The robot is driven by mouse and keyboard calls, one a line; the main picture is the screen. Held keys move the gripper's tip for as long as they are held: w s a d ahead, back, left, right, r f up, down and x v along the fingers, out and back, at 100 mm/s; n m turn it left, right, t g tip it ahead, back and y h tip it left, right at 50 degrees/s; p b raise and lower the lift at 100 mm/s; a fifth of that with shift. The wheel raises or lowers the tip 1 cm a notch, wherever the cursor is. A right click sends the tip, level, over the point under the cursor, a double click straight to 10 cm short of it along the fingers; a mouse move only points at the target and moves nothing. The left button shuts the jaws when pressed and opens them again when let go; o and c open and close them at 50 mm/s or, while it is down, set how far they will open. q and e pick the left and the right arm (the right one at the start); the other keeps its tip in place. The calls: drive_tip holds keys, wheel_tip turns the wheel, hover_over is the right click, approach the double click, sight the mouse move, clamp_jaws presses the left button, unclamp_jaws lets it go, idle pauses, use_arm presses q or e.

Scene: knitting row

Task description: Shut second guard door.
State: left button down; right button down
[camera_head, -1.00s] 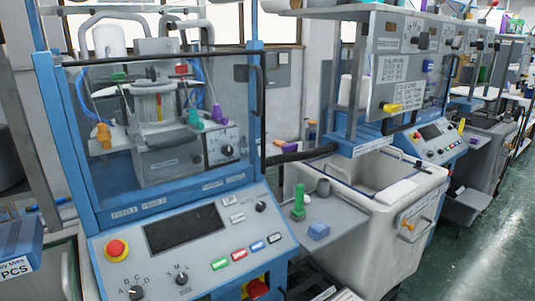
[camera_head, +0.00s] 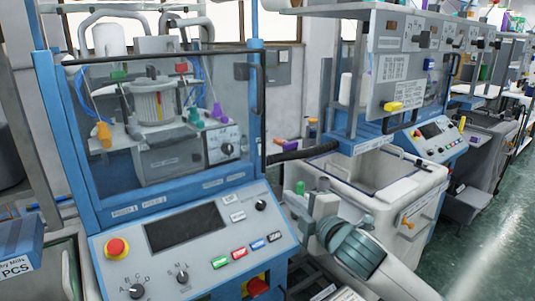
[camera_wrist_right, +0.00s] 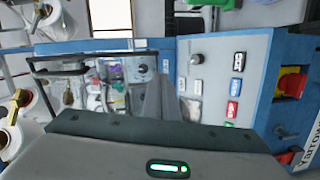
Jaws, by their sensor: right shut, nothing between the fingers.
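The near machine has a clear guard door (camera_head: 165,165) in a blue frame, with a black handle (camera_head: 258,90) at its right edge. It looks flush with the frame, but I cannot tell if it is fully shut. In the right wrist view the black handle (camera_wrist_right: 60,66) shows at the left. My right gripper (camera_head: 310,203) is shut and empty, to the right of the control panel and below the handle, touching neither. Its grey fingers (camera_wrist_right: 172,103) show in the wrist view. The farther machine's clear guard (camera_head: 433,92) is partly hidden by a grey panel. My left gripper is out of view.
The near control panel (camera_head: 195,245) carries a red stop knob (camera_head: 116,248) and coloured buttons. A white bin (camera_head: 400,190) stands right of my gripper. A green object (camera_head: 300,187) stands just behind the gripper. Green floor at right is clear.

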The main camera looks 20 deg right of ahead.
sight(262, 148)
wheel_tip(262, 148, up, 6)
drive_tip(key=w+n+t, duration=0.1)
drive_tip(key=n, duration=0.1)
drive_tip(key=shift+w+d+r, duration=0.15)
drive_tip(key=shift+w+d, duration=0.1)
drive_tip(key=shift+d, duration=0.1)
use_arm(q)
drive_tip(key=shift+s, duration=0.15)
use_arm(e)
drive_tip(key=shift+w, duration=0.1)
